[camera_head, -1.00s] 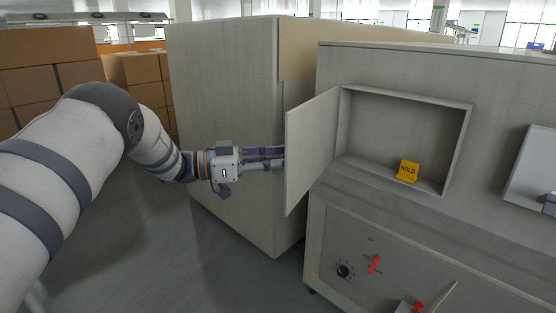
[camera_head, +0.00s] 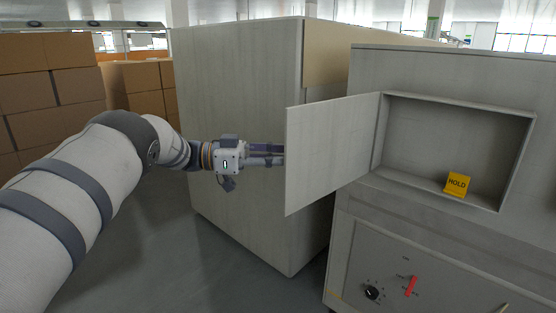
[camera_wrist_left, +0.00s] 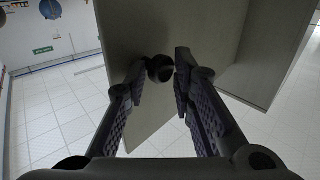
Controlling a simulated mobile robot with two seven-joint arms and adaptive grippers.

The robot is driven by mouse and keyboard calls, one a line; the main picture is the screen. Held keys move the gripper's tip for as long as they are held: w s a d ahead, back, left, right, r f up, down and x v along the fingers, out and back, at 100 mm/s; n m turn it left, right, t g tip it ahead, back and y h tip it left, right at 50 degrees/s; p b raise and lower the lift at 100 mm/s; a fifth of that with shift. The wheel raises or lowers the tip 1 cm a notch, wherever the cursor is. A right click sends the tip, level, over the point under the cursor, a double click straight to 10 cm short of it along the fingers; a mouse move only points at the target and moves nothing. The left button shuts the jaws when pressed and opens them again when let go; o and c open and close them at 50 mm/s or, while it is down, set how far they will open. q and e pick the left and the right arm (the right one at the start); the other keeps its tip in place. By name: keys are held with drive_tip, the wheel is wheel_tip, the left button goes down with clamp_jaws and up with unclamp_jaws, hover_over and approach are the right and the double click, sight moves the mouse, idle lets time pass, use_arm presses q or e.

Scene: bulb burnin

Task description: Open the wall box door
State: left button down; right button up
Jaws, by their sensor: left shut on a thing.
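The wall box (camera_head: 450,115) is an open recess in the grey panel, right of centre in the head view. Its flat grey door (camera_head: 330,150) is hinged at the recess's left edge and stands swung well outward to the left. My left gripper (camera_head: 281,155) is at the door's free edge. In the left wrist view its fingers are closed on a dark round knob (camera_wrist_left: 160,68) on the door (camera_wrist_left: 150,110). In the head view the door hides the knob and fingertips. My right gripper is out of view.
A yellow HOLD sign (camera_head: 457,184) stands inside the box. Below is a panel with a black dial (camera_head: 371,293) and a red handle (camera_head: 411,286). A tall grey cabinet (camera_head: 240,120) stands close behind my left gripper. Cardboard boxes (camera_head: 50,90) are stacked at left.

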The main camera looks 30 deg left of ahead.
use_arm(q)
drive_tip(key=shift+w+d+r, duration=0.15)
drive_tip(key=shift+w+r, duration=0.35)
drive_tip(key=shift+r, duration=0.1)
drive_tip(key=c, duration=1.7)
unclamp_jaws()
drive_tip(key=o, duration=0.3)
drive_tip(key=shift+w+d+f, duration=0.1)
drive_tip(key=shift+w+d, duration=0.1)
drive_tip(key=shift+w, duration=0.05)
drive_tip(key=shift+w+d+f, duration=0.1)
drive_tip(key=shift+w+d, duration=0.1)
drive_tip(key=shift+w, duration=0.05)
drive_tip(key=shift+s+a, duration=0.1)
drive_tip(key=shift+s, duration=0.05)
drive_tip(key=shift+a, duration=0.15)
